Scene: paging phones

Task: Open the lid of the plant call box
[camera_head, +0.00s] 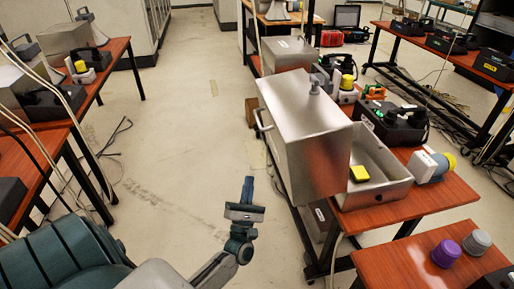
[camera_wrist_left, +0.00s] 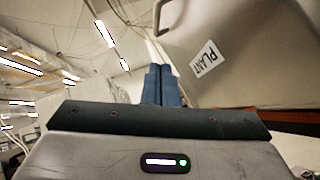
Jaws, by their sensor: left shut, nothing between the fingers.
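The plant call box is a brushed-metal box on the red-brown table. Its lid (camera_head: 300,120) is raised and tilted, with a bar handle (camera_head: 262,119) on its left side. The open lower tray (camera_head: 400,186) shows to the right of the lid, with a yellow block (camera_head: 359,174) inside. In the left wrist view a metal face bears a "PLANT" label (camera_wrist_left: 208,58). My left gripper (camera_head: 248,188) is shut and empty, in the air left of the box and apart from it. Its closed fingers (camera_wrist_left: 161,84) point toward the metal face. My right gripper is not in view.
A black phone unit (camera_head: 392,125) and a blue-and-yellow plug-like device (camera_head: 435,165) are by the box. Purple and grey knobs (camera_head: 446,253) sit on the near table (camera_head: 400,262). Another metal box (camera_head: 288,54) stands behind. The floor (camera_head: 190,150) left of my gripper is clear.

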